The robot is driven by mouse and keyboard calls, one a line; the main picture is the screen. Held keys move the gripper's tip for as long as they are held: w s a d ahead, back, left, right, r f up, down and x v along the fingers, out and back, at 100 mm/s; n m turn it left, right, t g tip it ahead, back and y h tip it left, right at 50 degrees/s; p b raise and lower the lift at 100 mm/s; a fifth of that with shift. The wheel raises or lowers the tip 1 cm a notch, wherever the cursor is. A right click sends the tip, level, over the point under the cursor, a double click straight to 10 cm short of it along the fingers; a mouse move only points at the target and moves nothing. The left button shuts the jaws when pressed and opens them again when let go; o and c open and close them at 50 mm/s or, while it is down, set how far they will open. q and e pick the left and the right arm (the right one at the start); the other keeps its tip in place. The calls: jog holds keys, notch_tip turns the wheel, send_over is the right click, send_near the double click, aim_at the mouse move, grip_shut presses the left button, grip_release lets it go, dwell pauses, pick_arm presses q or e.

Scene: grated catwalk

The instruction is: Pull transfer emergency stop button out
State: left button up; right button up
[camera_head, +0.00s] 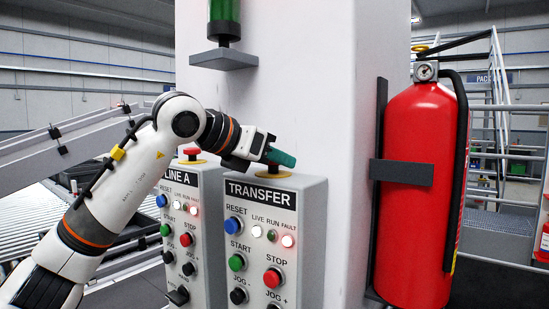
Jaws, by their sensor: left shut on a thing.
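The grey TRANSFER control box (312,215) stands in front of a white column. A yellow ring (262,171) on its top marks the emergency stop; its button head is hidden behind my gripper. My left gripper (281,158), with green fingertips, reaches in from the left and is shut at the top of this box, on the emergency stop button. The front of the box has a lit white lamp and a lit fault lamp (288,241). My right gripper is not in view.
The LINE A box (207,215) stands just left, with its own red emergency stop (191,152) close under my left arm. A red fire extinguisher (418,190) hangs right of the column (305,80). A dark bracket (224,59) with a green cylinder is above my gripper.

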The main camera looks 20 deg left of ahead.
pick_arm(q)
jog(key=shift+r+p, duration=0.55)
jog(key=shift+r, duration=0.35)
jog(key=o, duration=1)
jog(key=shift+s+a, duration=0.1)
jog(key=b+v, duration=0.3)
jog(key=v, duration=0.9)
